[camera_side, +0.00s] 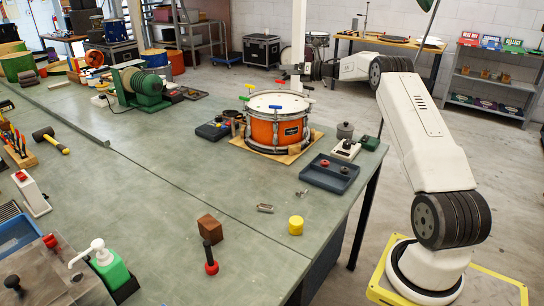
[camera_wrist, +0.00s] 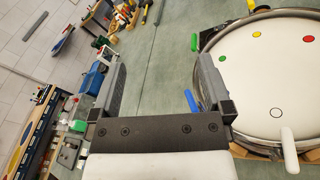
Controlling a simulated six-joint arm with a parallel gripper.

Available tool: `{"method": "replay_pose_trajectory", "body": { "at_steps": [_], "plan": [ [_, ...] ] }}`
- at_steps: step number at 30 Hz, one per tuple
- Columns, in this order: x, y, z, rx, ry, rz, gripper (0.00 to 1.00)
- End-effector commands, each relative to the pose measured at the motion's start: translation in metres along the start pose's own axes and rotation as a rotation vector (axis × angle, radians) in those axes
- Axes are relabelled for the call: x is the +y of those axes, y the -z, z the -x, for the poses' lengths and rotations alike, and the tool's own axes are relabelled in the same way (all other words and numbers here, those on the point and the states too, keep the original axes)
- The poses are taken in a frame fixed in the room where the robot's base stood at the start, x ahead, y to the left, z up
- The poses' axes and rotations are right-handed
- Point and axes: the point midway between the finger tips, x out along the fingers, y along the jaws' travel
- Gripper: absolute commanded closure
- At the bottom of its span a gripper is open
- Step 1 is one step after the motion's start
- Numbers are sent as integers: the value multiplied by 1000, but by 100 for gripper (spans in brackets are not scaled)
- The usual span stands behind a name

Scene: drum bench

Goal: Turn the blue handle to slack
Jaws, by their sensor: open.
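The orange snare drum (camera_side: 275,131) stands upright on a wooden board. In the wrist view the blue handle (camera_wrist: 190,101) lies beside the drum's edge, near the inner side of my gripper's right finger. My gripper (camera_side: 298,80) is above the far side of the drum in the side view. In the wrist view my gripper (camera_wrist: 158,75) has its two fingers wide apart with nothing held. I cannot tell its height above the blue handle.
Green (camera_side: 250,86) and red (camera_side: 277,107) handles also sit around the rim; a white handle (camera_wrist: 288,136) shows in the wrist view. The drumhead (camera_wrist: 265,70) has coloured dots. A blue-grey tray (camera_side: 330,173) and a dark box (camera_side: 213,131) flank the drum.

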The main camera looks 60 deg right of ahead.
Motion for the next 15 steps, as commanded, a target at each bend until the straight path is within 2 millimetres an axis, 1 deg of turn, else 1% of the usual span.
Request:
{"method": "replay_pose_trajectory", "body": {
  "at_steps": [1, 6, 15],
  "plan": [
    [1, 0, -6, 1, 26, -65, 0],
    [-1, 2, -24, -15, 131, -314, 0],
    [-1, 5, -48, -107, 306, -742, 0]
  ]
}}
